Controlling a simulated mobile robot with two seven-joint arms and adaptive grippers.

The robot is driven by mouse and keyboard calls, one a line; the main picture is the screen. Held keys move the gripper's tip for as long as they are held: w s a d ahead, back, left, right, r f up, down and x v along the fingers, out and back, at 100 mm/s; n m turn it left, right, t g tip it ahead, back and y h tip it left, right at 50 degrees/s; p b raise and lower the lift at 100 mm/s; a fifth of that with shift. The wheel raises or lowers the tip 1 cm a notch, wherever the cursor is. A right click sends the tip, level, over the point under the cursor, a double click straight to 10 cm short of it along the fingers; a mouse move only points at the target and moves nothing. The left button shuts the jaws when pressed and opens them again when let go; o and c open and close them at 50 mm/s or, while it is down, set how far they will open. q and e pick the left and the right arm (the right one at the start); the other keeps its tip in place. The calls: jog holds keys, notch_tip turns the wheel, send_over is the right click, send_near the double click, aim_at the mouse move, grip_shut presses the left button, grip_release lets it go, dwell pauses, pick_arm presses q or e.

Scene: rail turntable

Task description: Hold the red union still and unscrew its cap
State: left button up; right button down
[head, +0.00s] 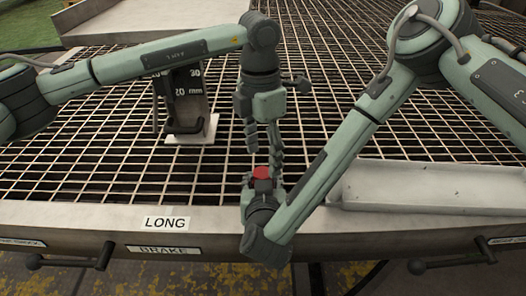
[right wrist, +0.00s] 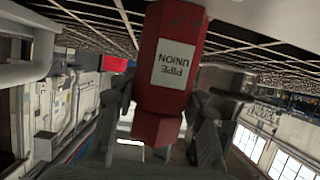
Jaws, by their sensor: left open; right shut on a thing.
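The red union (head: 261,172) is upright low over the front of the grating in the head view, mostly hidden by my right gripper. In the right wrist view the red union (right wrist: 168,70) fills the middle, with a white "PIPE UNION" label upside down. My right gripper (head: 262,184) is shut on it; its fingers (right wrist: 163,112) press on both sides in the wrist view. My left gripper (head: 264,150) points down just above the union, fingers spread and empty.
A dark stand (head: 187,92) marked "20 mm" and "30" is on a white plate left of my left gripper. A pale metal tray (head: 430,187) lies at the right. The steel front rim (head: 360,228) carries "LONG" and "BRAKE" labels. Open grating lies between.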

aim_at(262, 171)
pick_arm(q)
jog(key=shift+f, duration=0.1)
jog(key=shift+s+f, duration=0.15)
jog(key=shift+f, duration=1.8)
grip_shut()
jog(key=n, duration=0.4)
jog(key=shift+n, duration=1.1)
jog(key=n, duration=0.3)
jog(key=shift+n, duration=0.3)
jog(key=shift+a+n, duration=0.1)
jog(key=shift+n, duration=1.1)
pick_arm(e)
jog(key=shift+r, duration=0.1)
